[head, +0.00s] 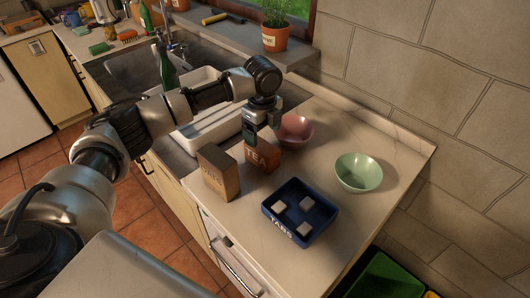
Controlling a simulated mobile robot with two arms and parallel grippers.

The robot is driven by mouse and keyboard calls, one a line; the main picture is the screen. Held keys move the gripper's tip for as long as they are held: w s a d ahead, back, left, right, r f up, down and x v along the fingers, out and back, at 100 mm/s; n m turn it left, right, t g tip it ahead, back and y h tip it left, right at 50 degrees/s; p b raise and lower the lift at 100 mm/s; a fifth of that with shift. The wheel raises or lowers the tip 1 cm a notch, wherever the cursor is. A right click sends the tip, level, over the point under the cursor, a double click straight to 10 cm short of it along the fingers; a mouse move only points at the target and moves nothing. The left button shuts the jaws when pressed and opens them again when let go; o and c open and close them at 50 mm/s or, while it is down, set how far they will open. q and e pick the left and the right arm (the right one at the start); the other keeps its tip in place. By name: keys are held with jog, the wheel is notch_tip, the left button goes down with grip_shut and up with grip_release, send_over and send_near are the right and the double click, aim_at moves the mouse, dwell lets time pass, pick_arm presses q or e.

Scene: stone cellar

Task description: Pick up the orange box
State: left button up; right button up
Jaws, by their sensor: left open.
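The orange box (261,160), lettered "TEA", stands on the counter between a tan carton and a pink bowl. My left gripper (262,136) is open and points down right over the orange box, covering part of its top. I cannot tell whether the fingers are around the box or only above it. My right gripper is not in view.
The tan carton (217,175) stands close on the left and the pink bowl (297,130) close behind. A blue tray (318,234) with white cubes and a green bowl (358,172) are to the right. A white dish rack (196,118) and sink lie behind my arm.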

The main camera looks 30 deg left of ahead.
aim_at(262, 146)
pick_arm(q)
notch_tip(262, 146, down, 3)
jog(key=shift+s+f, duration=0.1)
jog(key=shift+s, duration=0.05)
jog(key=shift+f, duration=0.3)
jog(key=f+p, duration=0.1)
jog(key=f, duration=0.1)
jog(key=f+p, duration=0.1)
jog(key=f, duration=0.1)
jog(key=shift+w+a+f, duration=0.15)
jog(key=shift+w+a, duration=0.05)
jog(key=shift+f, duration=0.3)
jog(key=shift+c, duration=0.8)
jog(key=c, duration=0.7)
jog(key=shift+c, duration=0.7)
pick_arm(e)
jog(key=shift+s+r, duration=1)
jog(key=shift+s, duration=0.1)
pick_arm(q)
jog(key=shift+r, duration=0.15)
